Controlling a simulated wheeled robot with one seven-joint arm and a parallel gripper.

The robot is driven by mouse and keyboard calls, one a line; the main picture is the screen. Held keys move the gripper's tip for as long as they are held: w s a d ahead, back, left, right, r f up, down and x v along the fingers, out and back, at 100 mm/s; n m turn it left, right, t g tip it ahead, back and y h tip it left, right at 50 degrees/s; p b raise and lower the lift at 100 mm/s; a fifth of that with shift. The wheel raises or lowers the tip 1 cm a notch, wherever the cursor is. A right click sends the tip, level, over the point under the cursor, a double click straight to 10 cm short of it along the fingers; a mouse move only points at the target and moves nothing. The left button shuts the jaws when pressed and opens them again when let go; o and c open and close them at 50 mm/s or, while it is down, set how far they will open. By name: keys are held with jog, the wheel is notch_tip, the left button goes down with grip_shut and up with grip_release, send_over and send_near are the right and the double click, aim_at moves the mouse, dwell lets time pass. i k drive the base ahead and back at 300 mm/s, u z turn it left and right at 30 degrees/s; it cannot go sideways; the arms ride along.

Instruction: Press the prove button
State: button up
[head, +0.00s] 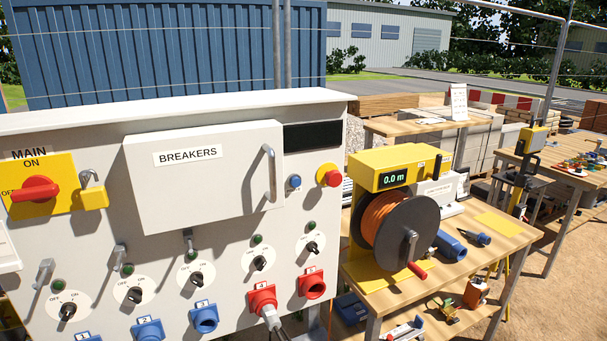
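No button in the head view carries a label that I can read as "prove". A small blue button (294,183) sits on the grey distribution panel (225,250), right of the breakers cover (205,182). A red mushroom button on a yellow base (328,175) is right of it, below a dark blank display (312,135). A light grey box (434,191) with small unreadable print stands on the wooden table, partly hidden behind the cable reel. My gripper is not in view.
The panel also has a red main switch (36,190) with a yellow padlock (94,197), several rotary switches, and blue and red sockets. A yellow cable-reel unit (388,180) reading 0.0 m stands on the table (485,250). Sandy ground (563,260) is open at right.

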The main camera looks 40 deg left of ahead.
aim_at(295, 182)
jog(key=u, duration=0.55)
jog(key=i, duration=0.85)
jog(key=u, duration=1.35)
jog(key=i, duration=0.35)
jog(key=u, duration=0.15)
